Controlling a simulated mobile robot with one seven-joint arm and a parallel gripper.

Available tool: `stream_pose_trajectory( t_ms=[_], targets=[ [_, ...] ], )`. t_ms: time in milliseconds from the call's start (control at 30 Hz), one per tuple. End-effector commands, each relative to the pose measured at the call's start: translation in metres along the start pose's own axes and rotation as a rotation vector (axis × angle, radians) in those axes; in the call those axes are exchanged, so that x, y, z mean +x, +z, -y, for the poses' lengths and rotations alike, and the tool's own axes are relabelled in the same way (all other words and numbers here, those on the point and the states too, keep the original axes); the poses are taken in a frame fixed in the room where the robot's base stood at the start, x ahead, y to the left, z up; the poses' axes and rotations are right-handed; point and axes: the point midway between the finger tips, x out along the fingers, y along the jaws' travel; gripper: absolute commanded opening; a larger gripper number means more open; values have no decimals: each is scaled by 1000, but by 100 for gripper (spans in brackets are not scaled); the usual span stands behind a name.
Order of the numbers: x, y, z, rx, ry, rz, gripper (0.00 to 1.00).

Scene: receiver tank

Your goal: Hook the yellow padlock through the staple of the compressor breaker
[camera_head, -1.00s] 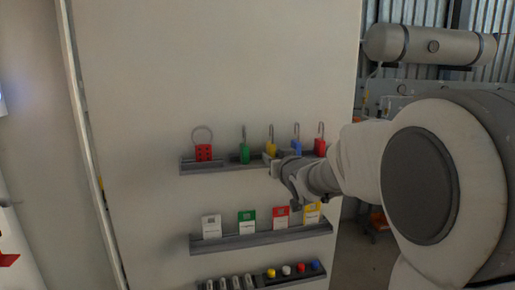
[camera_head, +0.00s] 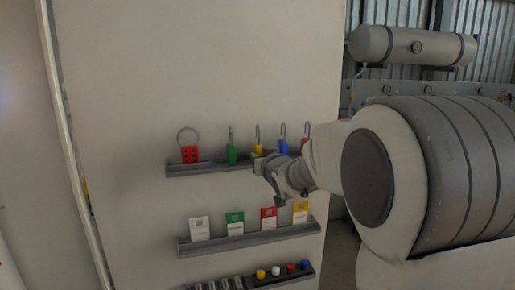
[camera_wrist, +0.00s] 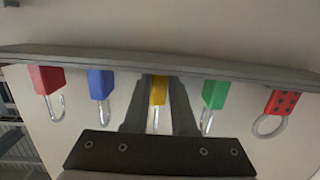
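The yellow padlock (camera_head: 258,148) stands on the upper rack of the pale panel, shackle up, between a green and a blue padlock. My gripper (camera_head: 262,167) is in front of this rack, just below the yellow padlock in the head view. In the wrist view, where the rack appears upside down, the yellow padlock (camera_wrist: 158,92) lies between the two fingertips of my gripper (camera_wrist: 160,82). The fingers are apart, and I see no clear grip on the padlock. The compressor breaker and its staple are not in view.
The upper rack (camera_head: 180,172) also holds a red hasp (camera_head: 189,154), a green padlock (camera_head: 231,153), a blue padlock (camera_head: 282,147) and a partly hidden red padlock (camera_head: 305,143). A lower rack (camera_head: 222,243) holds several tags. A tank (camera_head: 412,46) is behind at right.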

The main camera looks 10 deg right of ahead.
Motion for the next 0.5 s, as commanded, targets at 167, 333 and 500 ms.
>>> stream_pose_trajectory(
  t_ms=[167,333,500],
  targets=[
    [0,0,0,0,0,-1,0],
    [0,-3,0,0,0,-1,0],
    [-2,-11,0,0,0,-3,0]
  ],
)
